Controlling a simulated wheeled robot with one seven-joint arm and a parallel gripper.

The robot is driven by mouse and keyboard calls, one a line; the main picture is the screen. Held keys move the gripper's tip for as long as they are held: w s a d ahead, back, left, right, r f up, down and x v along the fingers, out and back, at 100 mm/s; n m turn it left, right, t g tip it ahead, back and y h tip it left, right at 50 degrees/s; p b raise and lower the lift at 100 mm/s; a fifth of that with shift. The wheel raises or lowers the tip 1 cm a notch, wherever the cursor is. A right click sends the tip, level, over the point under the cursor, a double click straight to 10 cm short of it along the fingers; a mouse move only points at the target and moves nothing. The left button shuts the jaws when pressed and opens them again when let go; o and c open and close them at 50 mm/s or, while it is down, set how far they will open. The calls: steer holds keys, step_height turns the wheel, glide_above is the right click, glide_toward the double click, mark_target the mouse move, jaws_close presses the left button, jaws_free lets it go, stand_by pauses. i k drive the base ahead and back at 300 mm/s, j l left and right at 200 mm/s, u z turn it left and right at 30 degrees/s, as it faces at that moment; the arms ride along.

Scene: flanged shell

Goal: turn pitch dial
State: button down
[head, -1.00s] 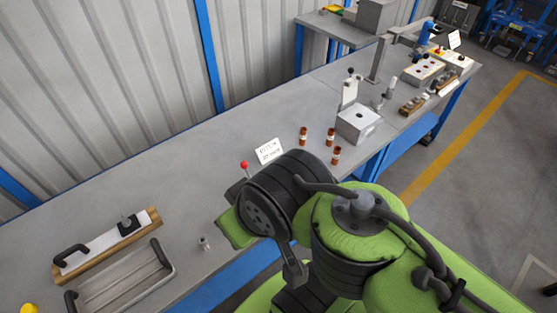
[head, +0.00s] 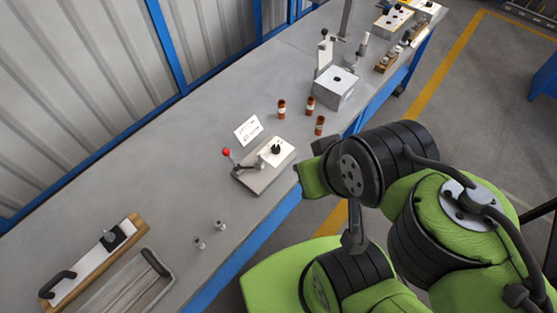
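The pitch station is a small grey plate (head: 265,178) on the bench, near its front edge. A white panel on it carries a black dial (head: 276,148). A lever with a red ball knob (head: 227,152) stands at its left. A white card (head: 248,129) with writing stands just behind it; its first word looks like "PITCH" in the earlier view. My green and black arm is to the right of the plate, apart from the dial. My gripper's fingertips do not show in the head view, so I cannot see whether it is open or shut.
Several brown bottles (head: 310,103) stand behind and right of the plate, before a grey box (head: 335,87). Two small metal pegs (head: 209,233) stand at the front left. Bench space between is clear.

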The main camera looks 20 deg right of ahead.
mark_target(276, 149)
steer(key=i+l+u, duration=0.1)
steer(key=u, duration=0.3)
steer(key=l+u, duration=0.4)
steer(key=i+l+u, duration=0.15)
steer(key=u, duration=0.2)
steer(key=l+u, duration=0.25)
steer(key=u, duration=0.15)
